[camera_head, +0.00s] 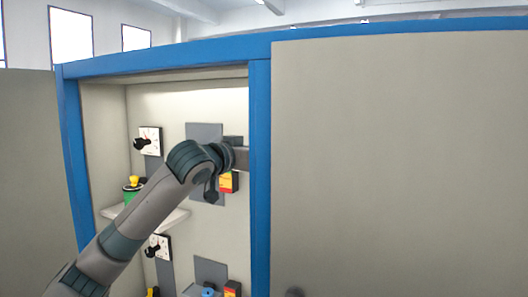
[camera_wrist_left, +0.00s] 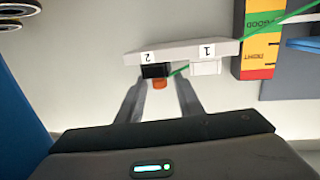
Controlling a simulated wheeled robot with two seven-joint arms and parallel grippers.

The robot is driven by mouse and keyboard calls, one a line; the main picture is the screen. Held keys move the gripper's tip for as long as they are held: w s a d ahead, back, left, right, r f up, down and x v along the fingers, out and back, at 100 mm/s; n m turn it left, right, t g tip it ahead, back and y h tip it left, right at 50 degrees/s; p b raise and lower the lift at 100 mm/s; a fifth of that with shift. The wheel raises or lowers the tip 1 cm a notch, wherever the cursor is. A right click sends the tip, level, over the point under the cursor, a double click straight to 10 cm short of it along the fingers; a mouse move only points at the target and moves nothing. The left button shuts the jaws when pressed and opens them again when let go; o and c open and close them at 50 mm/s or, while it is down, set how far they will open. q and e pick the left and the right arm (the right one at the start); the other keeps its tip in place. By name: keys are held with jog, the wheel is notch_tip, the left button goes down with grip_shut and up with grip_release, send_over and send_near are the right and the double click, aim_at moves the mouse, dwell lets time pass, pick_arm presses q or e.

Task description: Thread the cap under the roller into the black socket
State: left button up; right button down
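In the left wrist view, the black socket (camera_wrist_left: 155,71) sits beside a white socket (camera_wrist_left: 206,68) under a white bar marked 2 and 1. An orange cap (camera_wrist_left: 160,84) is directly at the black socket's opening, touching or partly in it; I cannot tell how deep. A green cable (camera_wrist_left: 280,28) runs from the upper right towards the cap. My left gripper (camera_wrist_left: 159,90) is open, one finger on each side of the cap, with gaps visible. In the head view the fingers are not clearly visible. I cannot identify the roller with certainty. My right gripper is not in view.
A red, yellow and green gauge label (camera_wrist_left: 262,40) stands right of the sockets. The blue cabinet post (camera_head: 260,180) is close to my left arm. Dials (camera_head: 149,141) are on the back panel.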

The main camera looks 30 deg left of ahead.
pick_arm(q)
jog(key=shift+s, duration=0.15)
jog(key=shift+s+a+b, duration=0.1)
jog(key=shift+s+b, duration=0.4)
jog(key=shift+s, duration=0.1)
jog(key=s+a+b, duration=0.2)
jog(key=s+b, duration=0.3)
jog(key=s, duration=1)
jog(key=shift+s+r+b, duration=0.3)
jog(key=shift+s+r, duration=0.1)
jog(key=shift+a, duration=0.1)
jog(key=o, duration=1.1)
jog(key=shift+c, duration=0.2)
jog(key=shift+s, duration=0.15)
jog(key=shift+s+a+r, duration=0.15)
jog(key=shift+s, duration=0.6)
jog(key=shift+s+a+r, duration=0.1)
jog(key=shift+s+r, duration=0.05)
jog(key=shift+s, duration=0.6)
